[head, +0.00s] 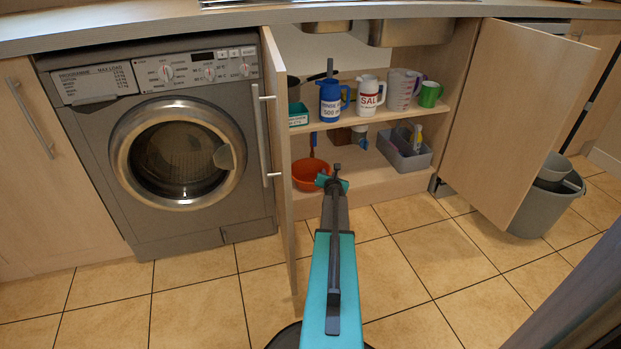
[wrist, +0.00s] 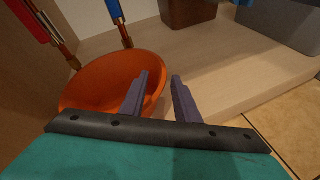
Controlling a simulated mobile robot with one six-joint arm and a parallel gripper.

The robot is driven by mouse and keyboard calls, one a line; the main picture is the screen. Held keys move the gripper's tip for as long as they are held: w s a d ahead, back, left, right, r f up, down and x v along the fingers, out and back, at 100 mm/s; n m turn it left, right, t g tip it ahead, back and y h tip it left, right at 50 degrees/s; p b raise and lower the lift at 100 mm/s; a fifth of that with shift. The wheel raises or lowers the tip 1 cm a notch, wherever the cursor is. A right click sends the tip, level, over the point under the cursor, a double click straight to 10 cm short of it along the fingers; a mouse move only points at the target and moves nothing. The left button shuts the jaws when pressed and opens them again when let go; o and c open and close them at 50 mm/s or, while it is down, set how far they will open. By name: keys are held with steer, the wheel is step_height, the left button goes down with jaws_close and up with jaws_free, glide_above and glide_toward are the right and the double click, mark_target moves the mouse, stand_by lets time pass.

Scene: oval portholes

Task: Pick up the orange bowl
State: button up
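The orange bowl (head: 311,174) stands on the bottom board of the open cabinet, near its left side. It also shows in the wrist view (wrist: 95,82), large and partly behind my gripper. My gripper (wrist: 161,82) is open, with a gap between its two fingers. In the wrist view the left finger overlaps the bowl's right rim and the right finger is to the right of the bowl. I cannot tell whether a finger touches the rim. In the head view my gripper (head: 326,180) is at the right side of the bowl.
The left door (head: 281,150) stands open close beside my arm; the right door (head: 525,120) is open too. A grey bin (head: 421,159) stands right on the bottom board. The shelf (head: 350,117) above holds mugs and a jug. Tools with red and blue handles (wrist: 114,9) stand behind the bowl.

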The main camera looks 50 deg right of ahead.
stand_by(0.3)
jaws_close()
steer(key=shift+r, duration=0.1)
steer(key=f+p+v, duration=0.1)
steer(key=v, duration=1.5)
steer(key=shift+s+a+p, duration=0.35)
steer(key=shift+a+p, duration=0.05)
steer(key=shift+a, duration=0.1)
stand_by(0.4)
stand_by(0.6)
